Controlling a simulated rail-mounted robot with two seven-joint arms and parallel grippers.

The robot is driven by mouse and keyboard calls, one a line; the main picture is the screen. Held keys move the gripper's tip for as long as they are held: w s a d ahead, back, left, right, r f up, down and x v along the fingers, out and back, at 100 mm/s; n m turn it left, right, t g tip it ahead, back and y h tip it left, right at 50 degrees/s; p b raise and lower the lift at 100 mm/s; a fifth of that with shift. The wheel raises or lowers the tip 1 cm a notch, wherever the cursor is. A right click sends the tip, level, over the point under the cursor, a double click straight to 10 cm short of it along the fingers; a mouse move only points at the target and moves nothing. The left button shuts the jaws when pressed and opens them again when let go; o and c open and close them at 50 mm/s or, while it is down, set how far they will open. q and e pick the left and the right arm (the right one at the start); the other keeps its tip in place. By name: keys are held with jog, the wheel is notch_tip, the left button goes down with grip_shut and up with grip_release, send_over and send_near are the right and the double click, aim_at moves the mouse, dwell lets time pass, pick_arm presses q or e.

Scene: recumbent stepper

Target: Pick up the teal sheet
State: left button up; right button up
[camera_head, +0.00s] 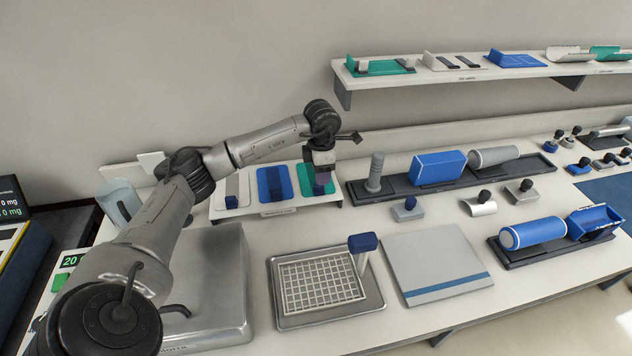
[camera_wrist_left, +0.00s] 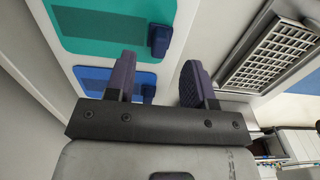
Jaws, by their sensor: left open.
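The teal sheet (camera_head: 305,178) lies on a small white rack, at the right end of a row with a blue sheet (camera_head: 268,186) and a pale sheet (camera_head: 238,190). In the left wrist view the teal sheet (camera_wrist_left: 85,22) shows a darker teal panel and a dark blue knob (camera_wrist_left: 160,40) at its edge. My left gripper (camera_head: 321,186) is above the teal sheet in the head view and partly hides it. In the left wrist view its fingers (camera_wrist_left: 158,82) are apart with nothing between them, and the knob lies beyond them. My right gripper is not in view.
A metal tray with a white grid (camera_head: 322,283) and a grey board (camera_head: 435,262) lie in front. A dark tray with rollers (camera_head: 405,190) stands right of the rack. A wall shelf (camera_head: 440,75) above carries another teal piece (camera_head: 378,67). A metal box (camera_head: 215,290) stands front left.

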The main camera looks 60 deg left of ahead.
pick_arm(q)
jog(key=shift+s+f+b, duration=0.1)
jog(key=shift+f+b, duration=0.5)
jog(key=shift+f, duration=2.15)
grip_shut()
